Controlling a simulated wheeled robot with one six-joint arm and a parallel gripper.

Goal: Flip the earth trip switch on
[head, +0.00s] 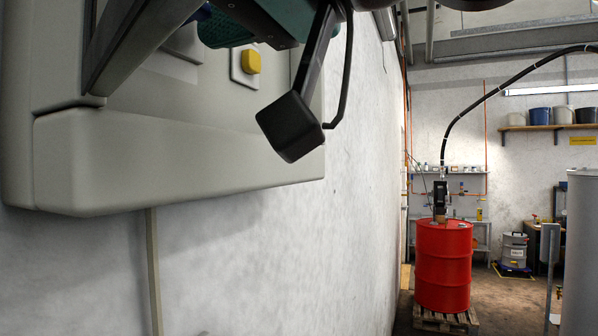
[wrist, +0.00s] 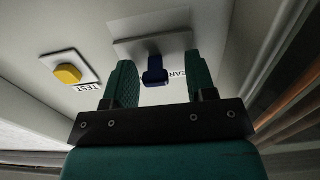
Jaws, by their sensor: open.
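The earth trip switch, a dark blue toggle (wrist: 155,74) on a pale plate (wrist: 150,46), sits in the panel in the wrist view. My gripper (wrist: 158,62) is open, with one green finger on each side of the toggle. Gaps show between the toggle and both fingers; I cannot tell how deep they reach around it. A partly hidden label reading "EAR" lies beside the toggle, upside down. In the head view my gripper (head: 228,30) is at the top, in front of the panel, and hides most of the switch.
A yellow button (wrist: 68,73) on a white plate, labelled TEST, is left of the fingers; it also shows in the head view (head: 251,62). The grey cabinet's raised rim (head: 180,155) surrounds the panel. A red drum (head: 443,265) stands on a pallet at the right, well away.

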